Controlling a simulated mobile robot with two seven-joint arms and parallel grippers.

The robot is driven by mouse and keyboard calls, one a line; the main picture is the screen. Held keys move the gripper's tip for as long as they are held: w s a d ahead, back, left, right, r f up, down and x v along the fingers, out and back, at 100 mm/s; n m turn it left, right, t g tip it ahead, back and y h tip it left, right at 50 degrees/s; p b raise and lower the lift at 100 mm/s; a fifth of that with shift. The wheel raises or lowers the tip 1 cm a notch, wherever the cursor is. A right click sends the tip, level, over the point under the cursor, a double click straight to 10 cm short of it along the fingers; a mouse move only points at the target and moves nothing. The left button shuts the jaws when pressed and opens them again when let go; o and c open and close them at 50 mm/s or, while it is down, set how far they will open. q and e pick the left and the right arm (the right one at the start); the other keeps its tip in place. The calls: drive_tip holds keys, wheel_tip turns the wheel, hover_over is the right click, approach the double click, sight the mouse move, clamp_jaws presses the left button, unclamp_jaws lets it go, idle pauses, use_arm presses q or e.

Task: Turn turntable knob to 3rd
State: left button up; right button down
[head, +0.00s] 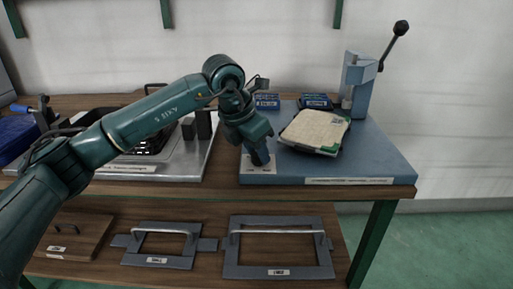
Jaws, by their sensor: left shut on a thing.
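My left arm reaches in from the left. Its gripper (260,158) points down at the front left corner of the blue-grey panel (385,165) on the table. It is shut on the turntable knob, which the fingers and wrist hide. A small pale label (259,170) shows right below the fingertips. The knob's pointer and position marks cannot be made out. A square beige pad with a green edge (315,131) lies tilted on the same panel, right of the gripper. My right gripper is not in view.
A lever press (359,85) stands at the panel's back right. Two blue boxes (317,101) sit at the back. A metal tray panel (185,167) is on the left, partly behind my arm. Framed plates with handles (279,271) lie on the lower shelf.

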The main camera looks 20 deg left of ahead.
use_arm(q)
drive_tip(key=m, duration=0.1)
drive_tip(key=m+p, duration=0.1)
drive_tip(key=shift+a+r+m+g+h, duration=0.1)
drive_tip(key=shift+r+m+g+h, duration=0.05)
drive_tip(key=shift+m+g+h, duration=0.2)
drive_tip(key=m+g+h+p, duration=0.1)
drive_tip(key=m+p, duration=0.1)
drive_tip(key=m, duration=0.2)
drive_tip(key=shift+w, duration=0.15)
drive_tip(key=m+g, duration=0.1)
drive_tip(key=m, duration=0.1)
drive_tip(key=m+p, duration=0.1)
drive_tip(key=shift+w+m+g+h+p, duration=0.1)
drive_tip(key=shift+m+g+h+p, duration=0.15)
drive_tip(key=shift+m+g+p, duration=0.1)
drive_tip(key=shift+m+g, duration=0.4)
drive_tip(key=shift+m, duration=0.7)
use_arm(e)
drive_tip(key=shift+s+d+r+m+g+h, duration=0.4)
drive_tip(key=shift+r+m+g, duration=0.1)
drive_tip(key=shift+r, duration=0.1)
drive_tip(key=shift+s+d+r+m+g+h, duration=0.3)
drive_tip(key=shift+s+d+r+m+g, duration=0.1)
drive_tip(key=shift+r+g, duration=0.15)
use_arm(q)
drive_tip(key=shift+p, duration=0.3)
